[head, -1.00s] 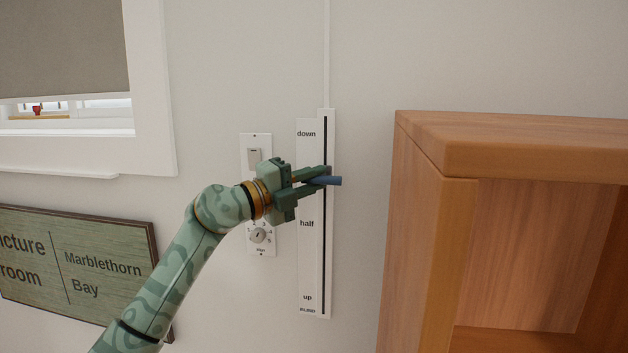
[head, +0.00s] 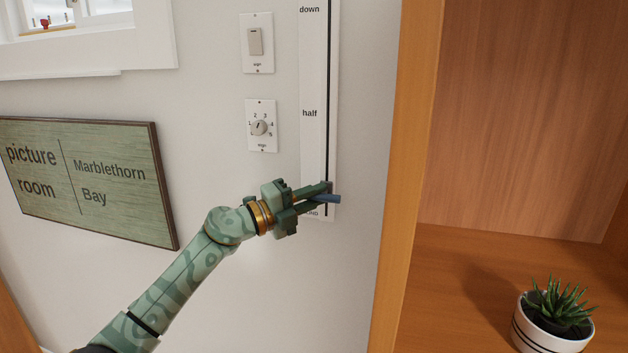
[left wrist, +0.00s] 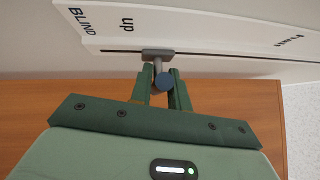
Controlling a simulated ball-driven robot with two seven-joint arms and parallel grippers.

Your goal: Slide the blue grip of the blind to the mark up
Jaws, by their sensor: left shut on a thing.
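The blind's slider panel (head: 313,75) is a tall white strip on the wall with a dark slot. Its "down" and "half" marks show in the head view, where my gripper covers the "up" mark. My left gripper (head: 322,196) is shut on the blue grip (head: 332,199), low on the slot near its bottom end. In the left wrist view the blue grip's round end (left wrist: 164,80) shows between my fingers (left wrist: 162,92). My right gripper is not in view.
A wooden shelf unit (head: 415,150) stands close to the right of the panel, with a potted plant (head: 550,320) inside. A switch (head: 256,42) and a dial (head: 261,127) are left of the panel. A green sign (head: 90,180) hangs further left.

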